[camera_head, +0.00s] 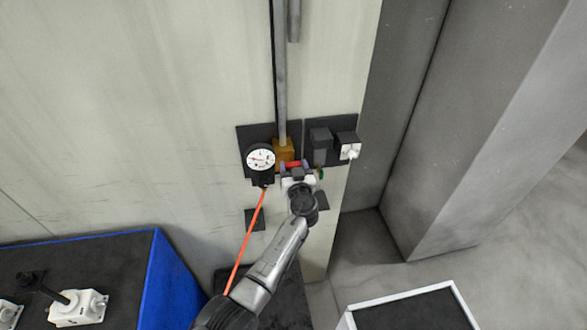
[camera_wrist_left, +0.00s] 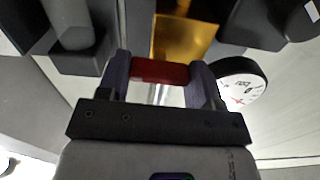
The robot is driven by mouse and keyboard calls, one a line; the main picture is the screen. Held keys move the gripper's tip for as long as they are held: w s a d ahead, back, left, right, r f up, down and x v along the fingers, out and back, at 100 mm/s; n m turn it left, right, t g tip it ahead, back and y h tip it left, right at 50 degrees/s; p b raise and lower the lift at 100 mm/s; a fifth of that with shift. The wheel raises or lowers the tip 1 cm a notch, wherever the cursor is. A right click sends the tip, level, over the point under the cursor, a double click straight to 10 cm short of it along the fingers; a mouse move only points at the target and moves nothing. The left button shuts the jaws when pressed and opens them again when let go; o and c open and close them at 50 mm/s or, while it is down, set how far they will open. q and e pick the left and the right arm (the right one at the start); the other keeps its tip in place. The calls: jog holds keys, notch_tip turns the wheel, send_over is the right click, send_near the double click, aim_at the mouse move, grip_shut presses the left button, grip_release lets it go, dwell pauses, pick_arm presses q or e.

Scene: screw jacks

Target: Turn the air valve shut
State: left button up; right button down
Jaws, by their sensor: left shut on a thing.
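The air valve has a brass-yellow body (camera_head: 284,150) on a dark wall plate below a vertical grey pipe. The body also shows in the left wrist view (camera_wrist_left: 182,38). Its red handle (camera_wrist_left: 160,71) lies crosswise between my fingers, and a bit of it shows in the head view (camera_head: 292,163). My left gripper (camera_head: 294,169) reaches up from below and is shut on the red handle, one finger at each end in the left wrist view (camera_wrist_left: 160,78). The handle's mount is partly hidden by the gripper. My right gripper is not in view.
A round gauge (camera_head: 261,158) sits close left of the valve, with an orange hose (camera_head: 247,240) hanging below. A dark block (camera_head: 320,138) and a white-knobbed box (camera_head: 348,146) are close right. A blue-edged bench (camera_head: 120,255) stands lower left, a white-rimmed tray (camera_head: 400,300) lower right.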

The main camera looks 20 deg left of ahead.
pick_arm(q)
jog(key=shift+f+m+b, duration=0.25)
jog(key=shift+m+b, duration=0.75)
jog(key=shift+b, duration=0.1)
jog(key=shift+m+b, duration=0.7)
jog(key=shift+m, duration=0.1)
jog(key=shift+r+m+b, duration=0.1)
jog(key=shift+m+b, duration=0.45)
jog(key=shift+m, duration=0.45)
jog(key=m+b, duration=0.1)
jog(key=m, duration=0.1)
jog(key=shift+m, duration=0.3)
jog(key=shift+r+m, duration=0.1)
jog(key=shift+m, duration=0.9)
jog(key=m, duration=0.2)
jog(key=shift+m, duration=0.3)
jog(key=m, duration=0.3)
jog(key=shift+m, duration=0.4)
jog(key=shift+m+p, duration=0.3)
